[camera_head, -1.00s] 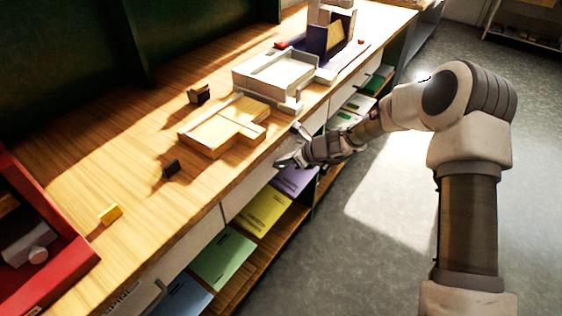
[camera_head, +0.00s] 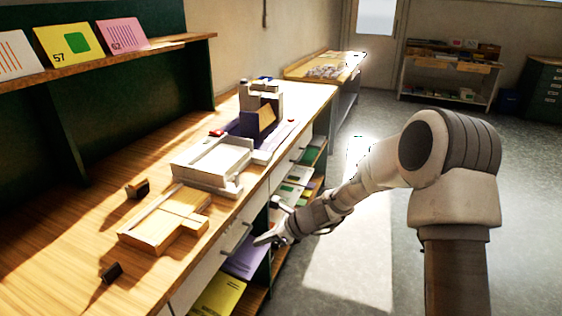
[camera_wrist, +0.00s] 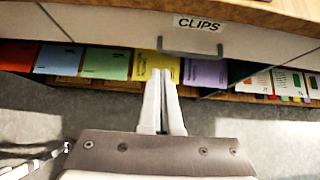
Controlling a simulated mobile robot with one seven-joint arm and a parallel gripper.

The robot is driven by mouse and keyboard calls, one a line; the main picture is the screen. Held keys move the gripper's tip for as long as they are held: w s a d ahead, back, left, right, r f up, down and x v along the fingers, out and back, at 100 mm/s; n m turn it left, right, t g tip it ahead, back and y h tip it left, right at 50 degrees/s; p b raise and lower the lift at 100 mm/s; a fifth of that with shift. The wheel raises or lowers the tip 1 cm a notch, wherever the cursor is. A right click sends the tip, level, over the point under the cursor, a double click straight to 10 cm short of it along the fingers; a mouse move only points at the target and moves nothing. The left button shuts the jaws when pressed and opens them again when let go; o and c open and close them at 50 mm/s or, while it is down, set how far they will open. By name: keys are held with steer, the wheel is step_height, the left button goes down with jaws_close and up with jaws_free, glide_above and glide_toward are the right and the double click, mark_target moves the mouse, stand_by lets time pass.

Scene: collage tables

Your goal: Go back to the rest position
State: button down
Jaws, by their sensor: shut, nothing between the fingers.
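My gripper (camera_head: 268,238) is shut and empty. In the head view it hangs in front of the drawer fronts, below the tabletop edge, with my arm reaching in from the right. In the wrist view my gripper (camera_wrist: 161,132) points toward the open shelf under a drawer labelled CLIPS (camera_wrist: 198,22). Its closed fingertips overlap the yellow folder (camera_wrist: 148,64) in the picture; I cannot tell the gap between them.
The wooden table (camera_head: 60,225) carries a white tray (camera_head: 212,165), a wooden block piece (camera_head: 165,220) and small dark blocks (camera_head: 138,189). Drawer handles (camera_head: 237,238) stick out near my gripper. The grey floor (camera_head: 345,270) is clear.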

steer(key=s+d+r+n+h+p, duration=0.1)
steer(key=s+d+r+n+h, duration=0.1)
steer(key=s+d+r+n, duration=0.5)
steer(key=s+d+r+n+h+p, duration=0.15)
steer(key=s+r+n, duration=0.25)
steer(key=r, duration=0.7)
steer(key=s+d+r+n+t+h+p, duration=0.1)
steer(key=s+d+r+n+h, duration=0.1)
steer(key=s+d+r+n, duration=0.3)
steer(key=s+d+r+n+t+h+p, duration=0.1)
steer(key=s+d+r+n, duration=0.4)
steer(key=s+d, duration=0.5)
steer(key=s+h+p, duration=0.1)
steer(key=s+h, duration=0.1)
steer(key=s, duration=0.1)
steer(key=shift+r+t, duration=0.15)
steer(key=shift+t, duration=0.15)
steer(key=shift+d+h, duration=0.1)
steer(key=shift+h, duration=0.15)
